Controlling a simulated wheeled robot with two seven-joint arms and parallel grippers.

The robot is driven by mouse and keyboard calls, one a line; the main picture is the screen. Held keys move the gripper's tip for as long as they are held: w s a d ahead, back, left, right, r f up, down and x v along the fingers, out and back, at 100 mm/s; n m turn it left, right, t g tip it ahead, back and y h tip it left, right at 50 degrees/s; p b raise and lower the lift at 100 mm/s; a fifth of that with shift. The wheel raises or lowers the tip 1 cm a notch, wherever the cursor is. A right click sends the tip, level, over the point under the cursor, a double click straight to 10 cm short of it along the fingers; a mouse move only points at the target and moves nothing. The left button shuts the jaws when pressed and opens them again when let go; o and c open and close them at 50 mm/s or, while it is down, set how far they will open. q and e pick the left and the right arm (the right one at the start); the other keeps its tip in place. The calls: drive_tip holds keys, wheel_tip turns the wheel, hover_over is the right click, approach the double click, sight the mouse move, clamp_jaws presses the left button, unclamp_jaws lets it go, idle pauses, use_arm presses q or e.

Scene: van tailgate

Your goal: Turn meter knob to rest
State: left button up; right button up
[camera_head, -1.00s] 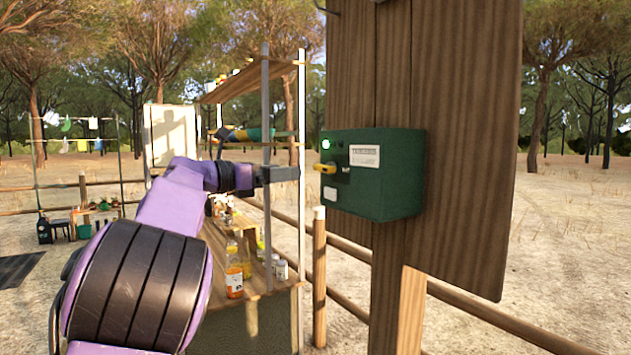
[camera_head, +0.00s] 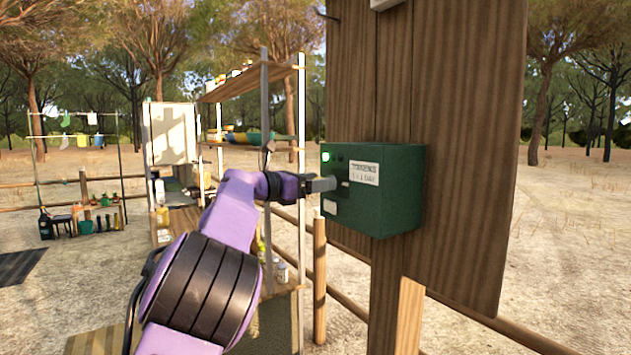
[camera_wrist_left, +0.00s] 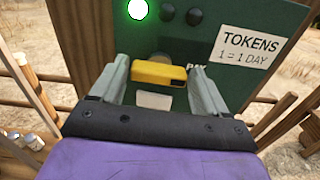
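The green meter box (camera_head: 385,205) is fixed to a wooden post and board. Its yellow knob (camera_wrist_left: 158,74) shows in the left wrist view, with its bar lying nearly level, tilted slightly down to the right. My left gripper (camera_head: 326,184) is at the meter's front face and hides the knob in the head view. In the left wrist view its fingers (camera_wrist_left: 159,72) are spread wide, one beside each end of the knob's bar. Only narrow gaps show, and I cannot tell whether either finger touches. My right gripper is in neither view.
A green lamp (camera_wrist_left: 138,9) is lit on the meter, near a white "TOKENS 1 = 1 DAY" label (camera_wrist_left: 250,45). The wooden board (camera_head: 465,150) stands behind the meter. A stall with shelves (camera_head: 250,82) and a wooden fence post (camera_head: 319,280) stand left of it.

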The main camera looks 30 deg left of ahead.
use_arm(q)
drive_tip(key=c, duration=0.6)
drive_tip(key=shift+o, duration=0.2)
drive_tip(key=shift+n, duration=0.4)
drive_tip(key=n+p, duration=0.1)
drive_tip(key=n, duration=0.5)
drive_tip(key=n+p, duration=0.2)
drive_tip(key=n, duration=0.4)
drive_tip(key=n+p, duration=0.1)
drive_tip(key=n, duration=0.5)
drive_tip(key=shift+w+a+f, duration=0.1)
drive_tip(key=shift+a+f, duration=0.15)
drive_tip(key=shift+f, duration=0.05)
drive_tip(key=shift+n+p, duration=0.3)
drive_tip(key=shift+n, duration=0.1)
drive_tip(key=o, duration=1)
